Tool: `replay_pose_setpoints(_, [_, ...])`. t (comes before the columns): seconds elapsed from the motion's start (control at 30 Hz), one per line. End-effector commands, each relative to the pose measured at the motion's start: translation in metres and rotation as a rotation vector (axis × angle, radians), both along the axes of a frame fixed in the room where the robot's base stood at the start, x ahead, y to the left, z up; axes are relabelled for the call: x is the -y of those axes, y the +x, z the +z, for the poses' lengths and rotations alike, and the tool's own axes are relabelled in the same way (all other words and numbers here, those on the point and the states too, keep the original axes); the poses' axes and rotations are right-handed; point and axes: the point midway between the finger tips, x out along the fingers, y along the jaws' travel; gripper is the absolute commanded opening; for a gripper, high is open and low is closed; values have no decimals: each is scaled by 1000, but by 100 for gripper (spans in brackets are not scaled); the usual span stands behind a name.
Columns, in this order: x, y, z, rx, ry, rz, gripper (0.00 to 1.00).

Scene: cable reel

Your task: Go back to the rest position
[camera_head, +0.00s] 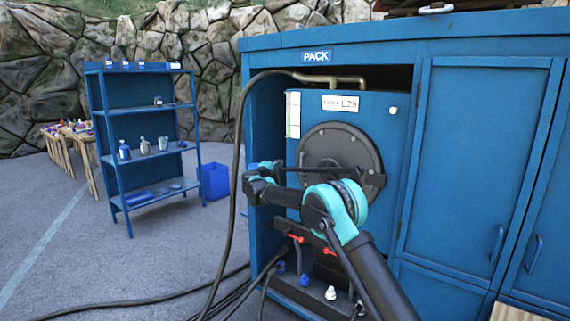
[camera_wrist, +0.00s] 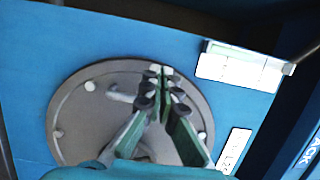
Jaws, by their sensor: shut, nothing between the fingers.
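My gripper (camera_wrist: 163,78) shows in the wrist view with its two green-and-black fingers closed together and nothing between them. It is in front of the round grey reel disc (camera_wrist: 75,125); I cannot tell how far off it is. In the head view the dark disc (camera_head: 335,138) is on the blue panel inside the PACK cabinet (camera_head: 470,170). My arm reaches up from the lower right and bends across the lower part of the disc. My fingers cannot be made out clearly there.
A thick black hose (camera_head: 236,170) arches from a brass pipe (camera_head: 330,80) down to the ground left of the cabinet. Red valve handles (camera_head: 296,238) sit below the disc. A blue shelf (camera_head: 150,107) and blue bin (camera_head: 215,182) stand left, with open pavement before them.

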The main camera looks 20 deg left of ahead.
Motion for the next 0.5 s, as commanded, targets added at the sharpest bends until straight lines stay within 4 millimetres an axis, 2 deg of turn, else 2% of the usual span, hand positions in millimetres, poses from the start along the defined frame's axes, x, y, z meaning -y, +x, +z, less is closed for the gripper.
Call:
replay_pose_setpoints(0.03, [-3,-9,0,0,0,1,0])
replay_pose_setpoints(0.2, [-10,-25,0,0,0,1,0])
replay_pose_setpoints(0.4, [-9,-30,2,2,-2,1,0])
replay_pose_setpoints(0.5, [0,-25,12,21,-20,21,0])
